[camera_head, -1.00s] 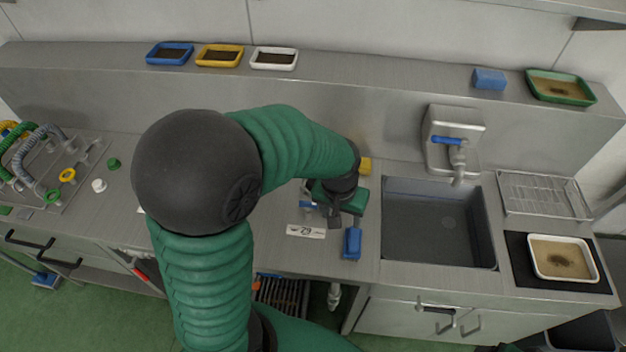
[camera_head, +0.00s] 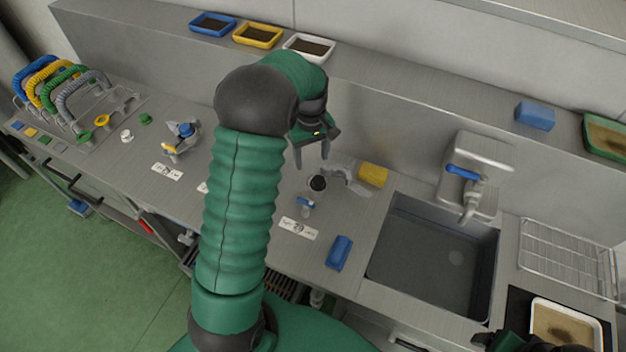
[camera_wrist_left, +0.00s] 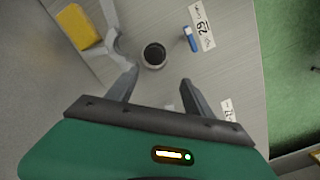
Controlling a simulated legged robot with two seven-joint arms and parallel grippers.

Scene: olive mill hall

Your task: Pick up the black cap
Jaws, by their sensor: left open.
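A dark round top (camera_head: 317,183), which looks like the black cap, sits within a grey ring on the steel counter, beside a grey holder (camera_head: 345,176). It also shows in the left wrist view (camera_wrist_left: 154,54), just beyond the fingertips; I cannot tell whether it is a cap or a dark opening. My left gripper (camera_head: 311,155) is open and empty, above and behind it in the head view. Its two fingers (camera_wrist_left: 160,80) are spread apart in the wrist view, with bare counter between them. A dark part, perhaps of my right arm, shows at the bottom right; its jaws cannot be made out.
A yellow sponge (camera_head: 373,175) touches or nearly touches the holder. A small blue-handled part (camera_head: 305,205), a number card (camera_head: 299,228) and a blue block (camera_head: 339,252) lie nearer the front. The sink (camera_head: 435,245) is to the right. Another metal fitting (camera_head: 182,138) stands left.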

